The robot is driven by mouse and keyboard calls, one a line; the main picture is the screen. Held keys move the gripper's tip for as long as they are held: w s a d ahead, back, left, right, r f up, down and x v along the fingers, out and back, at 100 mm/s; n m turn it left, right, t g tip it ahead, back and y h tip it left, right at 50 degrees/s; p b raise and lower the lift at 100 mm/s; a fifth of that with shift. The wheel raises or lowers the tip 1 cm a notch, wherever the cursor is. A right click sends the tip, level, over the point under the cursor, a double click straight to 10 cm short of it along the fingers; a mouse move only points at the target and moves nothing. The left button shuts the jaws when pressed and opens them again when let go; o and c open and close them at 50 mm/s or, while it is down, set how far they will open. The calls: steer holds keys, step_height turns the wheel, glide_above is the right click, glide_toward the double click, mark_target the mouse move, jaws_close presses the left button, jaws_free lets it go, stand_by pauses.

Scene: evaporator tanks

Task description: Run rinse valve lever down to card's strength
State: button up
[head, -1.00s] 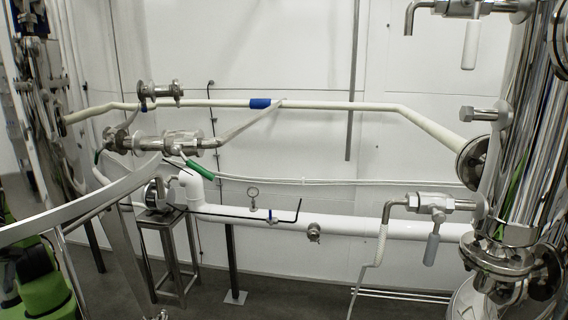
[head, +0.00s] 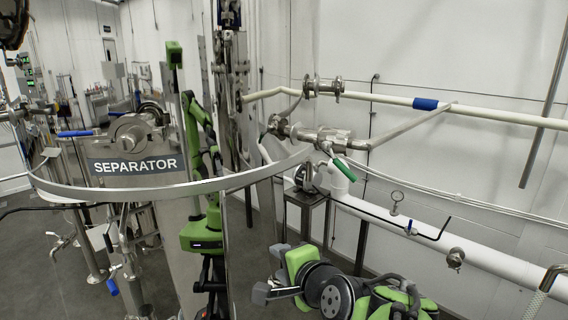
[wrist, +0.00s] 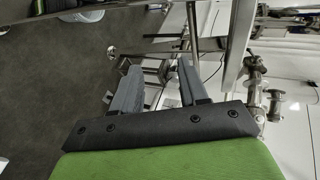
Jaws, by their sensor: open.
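My gripper (head: 272,292) is low at the bottom centre of the head view, in front of the pipework. In the wrist view its two grey fingers (wrist: 158,80) stand apart with nothing between them. A green-handled lever (head: 342,168) hangs from a steel valve on the wall pipe, above and right of my gripper and apart from it. A blue-handled lever (head: 76,133) sticks out left of the separator. I cannot tell which lever is the rinse valve's. I see no readable strength card.
A tank with a SEPARATOR sign (head: 135,165) and curved rim stands left, its polished side mirroring green and black arm parts. A small steel stand (head: 305,205) and a white pipe (head: 385,215) are behind my gripper. Grey floor (head: 70,285) shows at lower left.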

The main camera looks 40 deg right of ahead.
steer(key=s+d+r+m+t+h+p, duration=0.1)
steer(key=s+d+r+m+h+p, duration=0.15)
steer(key=d+r+m, duration=0.35)
steer(key=m+h+p, duration=0.1)
steer(key=m+h, duration=0.4)
steer(key=m, duration=0.3)
glide_toward(350, 176)
steer(key=shift+n+t, duration=0.3)
steer(key=shift+t, duration=0.1)
steer(key=p+x, duration=0.3)
steer(key=x, duration=1)
steer(key=shift+s+d+f+p, duration=0.1)
steer(key=shift+d+f+p, duration=0.05)
steer(key=shift+p, duration=0.2)
jaws_close()
